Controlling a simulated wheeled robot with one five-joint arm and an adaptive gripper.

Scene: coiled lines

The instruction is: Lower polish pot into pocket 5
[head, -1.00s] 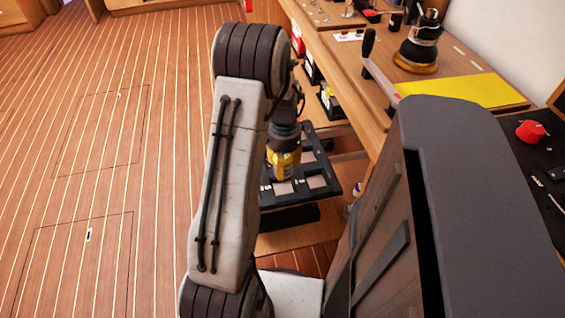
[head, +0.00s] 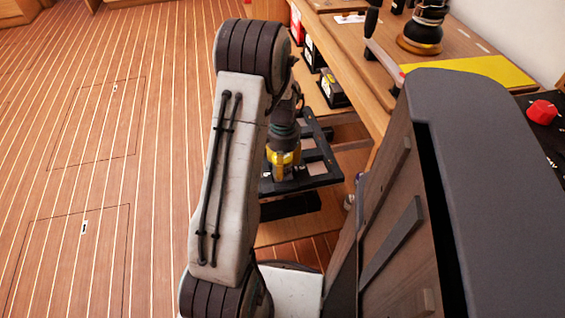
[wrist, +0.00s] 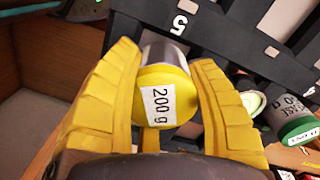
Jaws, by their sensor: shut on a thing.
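The polish pot (wrist: 166,78) has a silver body, a yellow lid and a "200 g" label, and sits between the yellow fingers of my gripper (wrist: 167,58) in the wrist view. My gripper is shut on it. A black rack (wrist: 222,50) with a white "5" lies beyond the pot's far end. The pot hides part of the rack, and I cannot tell whether its base is inside a pocket. In the head view my gripper (head: 284,160) points down at the rack (head: 325,180), and its fingers mostly hide the pot.
In the wrist view a grey and green can (wrist: 288,118) and a pale-lidded container (wrist: 251,101) are at the right. In the head view a bench with a sander (head: 424,28) and a yellow sheet (head: 475,72) is beyond the rack. Open plank floor (head: 90,130) lies left.

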